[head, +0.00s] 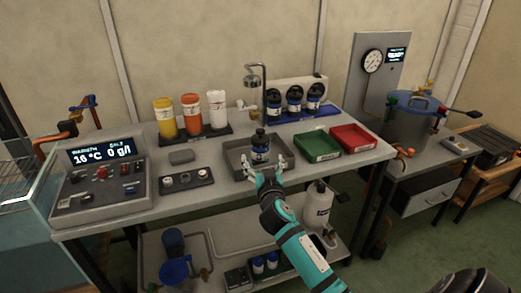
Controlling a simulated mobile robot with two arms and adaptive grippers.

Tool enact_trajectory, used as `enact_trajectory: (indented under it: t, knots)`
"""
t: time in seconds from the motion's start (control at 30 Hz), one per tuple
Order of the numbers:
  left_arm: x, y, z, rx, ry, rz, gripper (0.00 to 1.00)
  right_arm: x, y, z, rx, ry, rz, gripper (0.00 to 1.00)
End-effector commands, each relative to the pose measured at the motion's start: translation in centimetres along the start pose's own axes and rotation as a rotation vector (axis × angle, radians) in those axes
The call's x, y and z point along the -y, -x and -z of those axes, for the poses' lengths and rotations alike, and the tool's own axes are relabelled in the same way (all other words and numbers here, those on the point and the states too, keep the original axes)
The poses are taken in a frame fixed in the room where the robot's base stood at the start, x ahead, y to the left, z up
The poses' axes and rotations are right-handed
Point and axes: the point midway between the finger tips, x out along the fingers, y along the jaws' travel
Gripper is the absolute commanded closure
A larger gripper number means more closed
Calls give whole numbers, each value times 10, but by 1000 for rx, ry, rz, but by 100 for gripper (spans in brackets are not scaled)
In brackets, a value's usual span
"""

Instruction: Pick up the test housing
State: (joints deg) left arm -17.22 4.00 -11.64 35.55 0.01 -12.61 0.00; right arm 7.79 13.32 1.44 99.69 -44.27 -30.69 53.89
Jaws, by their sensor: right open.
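A small dark housing with a blue band and a black cap (260,147), which looks like the test housing, stands upright in a shallow grey tray (232,157) on the bench. My right gripper (264,164) reaches in from the front with its light fingers spread open. One finger is to the left and one to the right of the housing's lower part. I cannot tell whether either finger touches it. The housing's base is partly hidden by the gripper. My left gripper is not in view.
Similar dark-capped units (293,97) stand on a blue mat behind. A tap (262,85) rises just behind the tray. Green (317,146) and red (353,137) bins lie to the right. Bottles (191,112) and a control panel (100,172) are to the left.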

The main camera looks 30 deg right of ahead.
Motion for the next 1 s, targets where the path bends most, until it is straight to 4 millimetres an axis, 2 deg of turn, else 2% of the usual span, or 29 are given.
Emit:
enact_trajectory:
  t: [0.1,0.37,0.53,0.63,0.77,0.97,1.0]
  knots:
    - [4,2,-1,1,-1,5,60,0,-19,1,-1,3,1,15]
    - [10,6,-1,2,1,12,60,-2,-38,5,-1,2,0,15]
    - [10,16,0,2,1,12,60,-7,-62,16,-2,4,0,15]
    - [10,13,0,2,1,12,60,-6,-74,12,1,1,1,15]
    - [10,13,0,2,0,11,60,-6,-82,11,1,2,2,15]
    - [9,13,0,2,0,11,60,-6,-82,11,1,1,2,15]
    - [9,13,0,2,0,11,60,-6,-82,11,1,1,2,19]
